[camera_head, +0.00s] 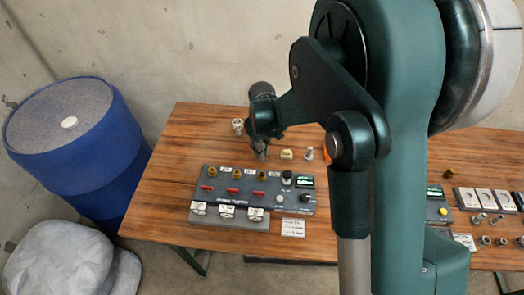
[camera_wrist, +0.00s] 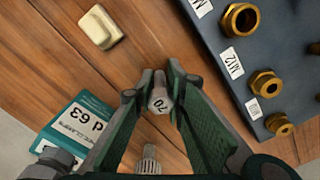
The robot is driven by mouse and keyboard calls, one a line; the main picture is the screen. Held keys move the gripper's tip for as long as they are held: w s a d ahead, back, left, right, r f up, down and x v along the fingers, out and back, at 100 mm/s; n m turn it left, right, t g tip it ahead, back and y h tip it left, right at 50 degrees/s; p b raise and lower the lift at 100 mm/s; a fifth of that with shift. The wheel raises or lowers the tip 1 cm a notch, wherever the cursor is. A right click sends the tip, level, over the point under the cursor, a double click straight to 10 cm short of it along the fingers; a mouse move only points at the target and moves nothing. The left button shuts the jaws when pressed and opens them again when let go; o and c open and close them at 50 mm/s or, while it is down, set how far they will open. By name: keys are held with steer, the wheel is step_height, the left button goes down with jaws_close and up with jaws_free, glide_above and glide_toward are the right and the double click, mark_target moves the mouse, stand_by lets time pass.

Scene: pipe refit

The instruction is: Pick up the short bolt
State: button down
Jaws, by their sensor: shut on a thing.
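My gripper (camera_head: 261,143) is over the back part of the table, behind the grey panel. In the wrist view its two green fingers (camera_wrist: 156,88) are closed around a grey metal bolt marked 70 (camera_wrist: 160,100). The same bolt shows small below the fingers in the head view (camera_head: 262,156). I cannot tell whether its lower end touches the table. Another grey metal piece with a ridged head (camera_wrist: 148,160) is at the bottom of the wrist view, partly hidden by my gripper. A grey upright piece (camera_head: 309,153) stands to the right.
The grey panel (camera_head: 227,211) with brass fittings and red handles is close in front. A cream block (camera_head: 286,155) lies to the right, and a silver fitting (camera_head: 238,126) stands behind left. A teal labelled box (camera_wrist: 75,130) shows in the wrist view. A blue barrel (camera_head: 60,150) stands left.

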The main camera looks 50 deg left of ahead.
steer(key=shift+r, duration=0.15)
step_height(320, 180, up, 10)
steer(key=shift+f+p, duration=0.15)
steer(key=shift+p, duration=0.55)
stand_by(0.4)
